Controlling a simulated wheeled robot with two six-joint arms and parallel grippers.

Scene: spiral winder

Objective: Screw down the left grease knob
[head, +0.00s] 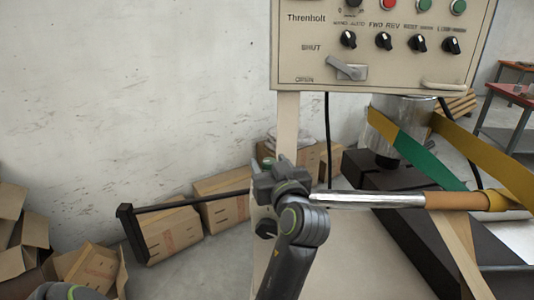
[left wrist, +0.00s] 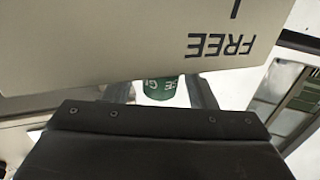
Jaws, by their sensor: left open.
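My left gripper (head: 270,172) is in front of the pale machine body, below the control panel. In the left wrist view its two fingers (left wrist: 160,92) stand apart, with a gap between them. A small green round piece with white marks (left wrist: 160,88) shows in that gap, partly hidden by the dark gripper body. I cannot tell whether it is the left grease knob or whether the fingers touch it. A dark round knob (head: 265,229) sits on the pale front, below and left of the gripper. My right gripper is not in view.
The control panel (head: 380,75) with switches and a lever hangs above. A pale plate marked FREE (left wrist: 140,40) is close to the left gripper. A metal bar (head: 370,200) extends right of it, and a dark rod (head: 190,200) left. Cardboard boxes (head: 168,232) lie behind.

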